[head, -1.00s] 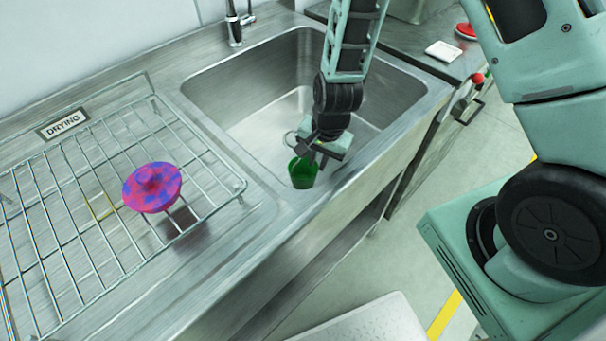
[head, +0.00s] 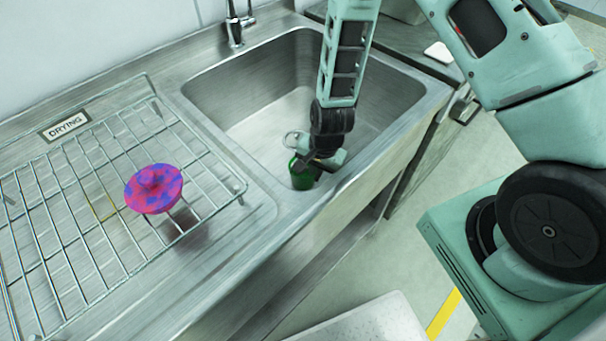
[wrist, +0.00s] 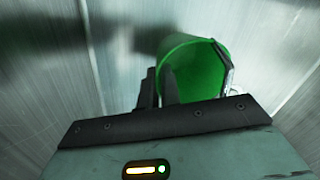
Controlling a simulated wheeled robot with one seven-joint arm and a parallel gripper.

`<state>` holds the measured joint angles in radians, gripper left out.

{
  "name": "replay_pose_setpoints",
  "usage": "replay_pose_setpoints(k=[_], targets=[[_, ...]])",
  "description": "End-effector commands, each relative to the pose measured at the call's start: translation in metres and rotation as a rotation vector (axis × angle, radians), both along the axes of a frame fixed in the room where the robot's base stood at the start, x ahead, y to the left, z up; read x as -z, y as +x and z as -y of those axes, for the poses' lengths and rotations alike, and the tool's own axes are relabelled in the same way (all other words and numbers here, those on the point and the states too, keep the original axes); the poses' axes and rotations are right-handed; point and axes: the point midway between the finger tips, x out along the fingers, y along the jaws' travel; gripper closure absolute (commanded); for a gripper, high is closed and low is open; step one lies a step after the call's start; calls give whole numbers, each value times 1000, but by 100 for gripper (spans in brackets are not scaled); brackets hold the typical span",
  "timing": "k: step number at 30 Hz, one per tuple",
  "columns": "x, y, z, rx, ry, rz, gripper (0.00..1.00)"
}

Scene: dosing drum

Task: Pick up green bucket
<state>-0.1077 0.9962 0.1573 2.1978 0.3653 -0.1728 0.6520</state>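The green bucket (head: 301,180) is small and open-topped, at the front edge of the sink. My gripper (head: 310,167) is at its rim and hides part of it.
The sink (head: 255,120) is otherwise empty, with a tap (head: 236,28) behind. A wire drying rack (head: 75,215) stands left with a pink and purple object (head: 154,189) on it. A white item (head: 438,52) lies on the right counter.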

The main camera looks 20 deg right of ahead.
Motion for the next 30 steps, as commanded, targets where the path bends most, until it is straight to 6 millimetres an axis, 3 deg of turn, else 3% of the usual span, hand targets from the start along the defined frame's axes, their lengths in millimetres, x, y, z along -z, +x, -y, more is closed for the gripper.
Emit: replay_pose_setpoints(k=[11,17,30], targets=[[0,-1,0,0,-1,-2,100],[-9,0,0,-1,-1,1,100],[-80,0,0,0,-1,2,100]])
